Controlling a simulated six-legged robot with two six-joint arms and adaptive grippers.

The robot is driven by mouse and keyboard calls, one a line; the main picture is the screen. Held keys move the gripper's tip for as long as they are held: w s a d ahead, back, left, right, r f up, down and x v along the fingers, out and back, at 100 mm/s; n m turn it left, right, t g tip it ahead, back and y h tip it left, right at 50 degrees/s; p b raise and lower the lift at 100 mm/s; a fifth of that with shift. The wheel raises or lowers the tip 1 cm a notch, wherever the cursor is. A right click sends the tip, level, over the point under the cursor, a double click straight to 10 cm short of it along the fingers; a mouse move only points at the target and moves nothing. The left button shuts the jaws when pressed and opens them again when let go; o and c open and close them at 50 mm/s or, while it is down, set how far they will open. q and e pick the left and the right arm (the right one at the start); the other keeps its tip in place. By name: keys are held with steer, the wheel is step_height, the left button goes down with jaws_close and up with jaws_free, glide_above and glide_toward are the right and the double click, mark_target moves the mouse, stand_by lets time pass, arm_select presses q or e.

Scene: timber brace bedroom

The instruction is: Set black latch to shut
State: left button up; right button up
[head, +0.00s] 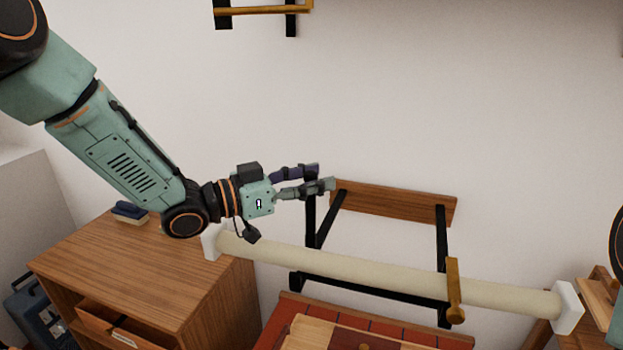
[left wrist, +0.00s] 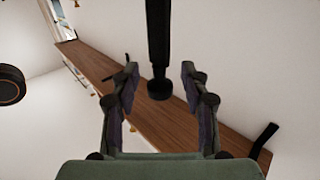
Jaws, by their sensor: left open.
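The black latch (head: 310,222) appears to be the dark bar standing upright at the left bracket of the wall rack, above the cream pole (head: 350,268). My left gripper (head: 326,178) is at its top end, with the fingers pointing right. In the left wrist view a black bar with a round end (left wrist: 158,60) lies between the two spread fingers of the gripper (left wrist: 158,85), with gaps on both sides. The left gripper is open. The latch's lower end is hidden behind the pole. My right gripper is out of view.
A brass latch (head: 454,290) lies down across the pole at the right bracket. The rack's wooden board (head: 395,202) is on the wall. A wooden cabinet (head: 150,265) with an open drawer stands lower left. Another rack (head: 262,10) is above. The wall between is clear.

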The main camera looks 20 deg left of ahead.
arm_select(q)
steer(key=shift+s+a+r, duration=0.1)
steer(key=shift+s+a, duration=0.05)
steer(key=shift+s, duration=0.05)
steer(key=c, duration=0.4)
steer(key=shift+w, duration=0.1)
jaws_close()
